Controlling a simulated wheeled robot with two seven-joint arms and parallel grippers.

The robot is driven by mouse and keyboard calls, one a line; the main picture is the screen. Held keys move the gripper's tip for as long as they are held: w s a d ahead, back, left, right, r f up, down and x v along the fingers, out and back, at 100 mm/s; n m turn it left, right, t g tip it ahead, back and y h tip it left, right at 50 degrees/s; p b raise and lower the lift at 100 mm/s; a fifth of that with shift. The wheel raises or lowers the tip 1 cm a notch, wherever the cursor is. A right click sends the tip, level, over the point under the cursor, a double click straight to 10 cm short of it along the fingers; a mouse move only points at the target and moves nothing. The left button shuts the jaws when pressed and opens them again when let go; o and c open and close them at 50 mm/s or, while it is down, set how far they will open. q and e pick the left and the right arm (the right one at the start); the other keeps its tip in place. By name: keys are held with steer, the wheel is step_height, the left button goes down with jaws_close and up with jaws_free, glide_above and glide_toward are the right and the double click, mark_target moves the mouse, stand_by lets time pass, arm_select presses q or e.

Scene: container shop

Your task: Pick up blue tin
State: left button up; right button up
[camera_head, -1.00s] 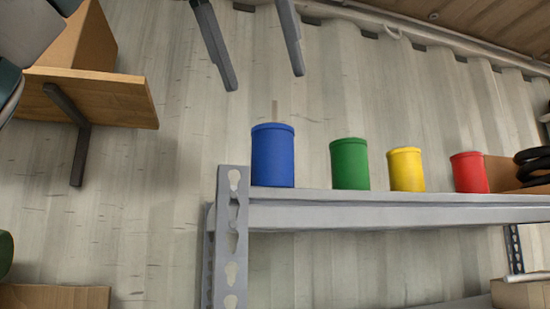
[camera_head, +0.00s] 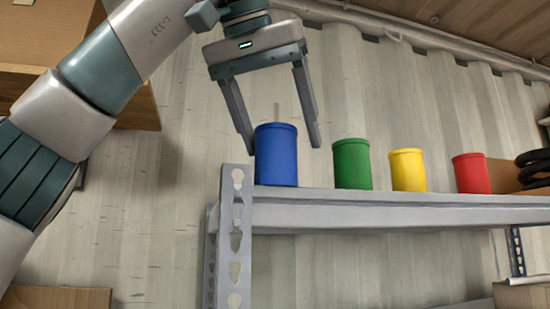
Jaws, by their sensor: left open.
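The blue tin (camera_head: 276,157) stands upright at the left end of the metal shelf (camera_head: 400,214). My left gripper (camera_head: 282,149) comes from above with its fingers pointing down. It is open. One fingertip shows at the left of the tin's upper part and the other at its right. I cannot tell whether either finger touches the tin. My right gripper is not in view.
A green tin (camera_head: 351,164), a yellow tin (camera_head: 407,170) and a red tin (camera_head: 468,173) stand in a row to the right of the blue one. A cardboard box (camera_head: 505,174) and black rings (camera_head: 535,168) are at the far right. A corrugated wall (camera_head: 400,90) is behind.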

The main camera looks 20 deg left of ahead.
mark_target(283, 165)
arm_select(q)
steer(key=shift+w+f, duration=0.3)
steer(key=shift+f, duration=0.2)
steer(key=shift+w+a+f+p, duration=0.2)
steer(key=shift+w+f, duration=0.2)
steer(key=shift+f, duration=0.2)
steer(key=shift+w+a+f+p, duration=0.1)
steer(key=shift+w+f+p, duration=0.05)
steer(key=shift+w+f, duration=0.35)
steer(key=shift+w+d+f, duration=0.1)
steer(key=shift+w+f, duration=0.35)
steer(key=shift+f, duration=0.15)
steer(key=shift+s, duration=0.15)
steer(key=c, duration=1.4)
